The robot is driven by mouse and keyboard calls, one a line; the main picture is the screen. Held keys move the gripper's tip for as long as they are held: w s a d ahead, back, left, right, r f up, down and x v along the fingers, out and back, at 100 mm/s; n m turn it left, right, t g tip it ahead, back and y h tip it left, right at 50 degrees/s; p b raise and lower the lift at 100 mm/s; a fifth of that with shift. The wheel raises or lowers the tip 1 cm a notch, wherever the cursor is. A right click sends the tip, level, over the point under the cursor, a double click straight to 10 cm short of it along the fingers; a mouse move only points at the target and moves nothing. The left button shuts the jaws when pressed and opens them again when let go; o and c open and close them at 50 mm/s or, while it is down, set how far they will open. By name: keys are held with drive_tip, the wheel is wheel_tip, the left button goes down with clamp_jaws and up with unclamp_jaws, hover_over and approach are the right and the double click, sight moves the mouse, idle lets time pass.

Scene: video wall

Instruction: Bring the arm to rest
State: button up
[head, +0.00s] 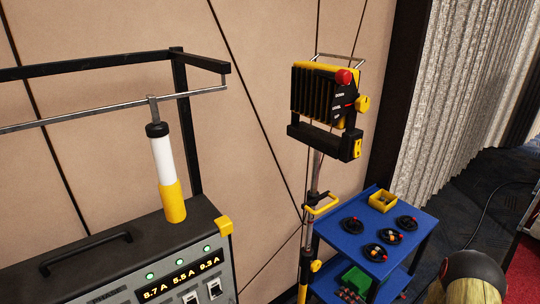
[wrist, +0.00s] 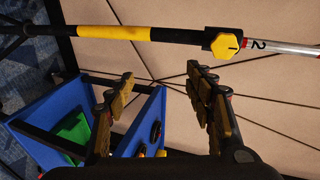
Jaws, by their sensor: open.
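My gripper (wrist: 160,73) shows in the wrist view, its two fingers with tan pads spread apart. Nothing is between them. A stand pole (wrist: 115,33) with black and yellow sections and a yellow knob (wrist: 225,44) crosses the picture beyond the fingertips. I cannot tell how far away it is. In the head view the gripper is not clearly seen; a black and yellowish rounded shape at the bottom right corner is cut off.
A lamp-like unit (head: 318,92) tops a stand beside a blue cart (head: 415,222), which holds a yellow bin (head: 382,201) and several black discs. A grey power box (head: 120,262) stands left, under a rail with a white and yellow handle (head: 165,165). A panelled wall (head: 120,30) is behind.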

drive_tip(key=s+d+f+n+g+h, duration=0.3)
drive_tip(key=s+d+f+g+h, duration=0.3)
drive_tip(key=d+f, duration=0.3)
drive_tip(key=s+d+r+n+g+h+b, duration=0.2)
drive_tip(key=s+d+r+n+g+h, duration=0.15)
drive_tip(key=s+r, duration=0.6)
drive_tip(key=s+a+r+n+t+y+b, duration=0.1)
drive_tip(key=s+a+r+n+b, duration=0.1)
drive_tip(key=s+a+r+b, duration=0.2)
drive_tip(key=s+a+r+n+t+y+b, duration=0.1)
drive_tip(key=s+a+r+b, duration=0.3)
drive_tip(key=s+a+r, duration=0.7)
drive_tip(key=a+r+n, duration=0.1)
drive_tip(key=a+r, duration=0.6)
drive_tip(key=r, duration=0.7)
drive_tip(key=shift+b, duration=0.4)
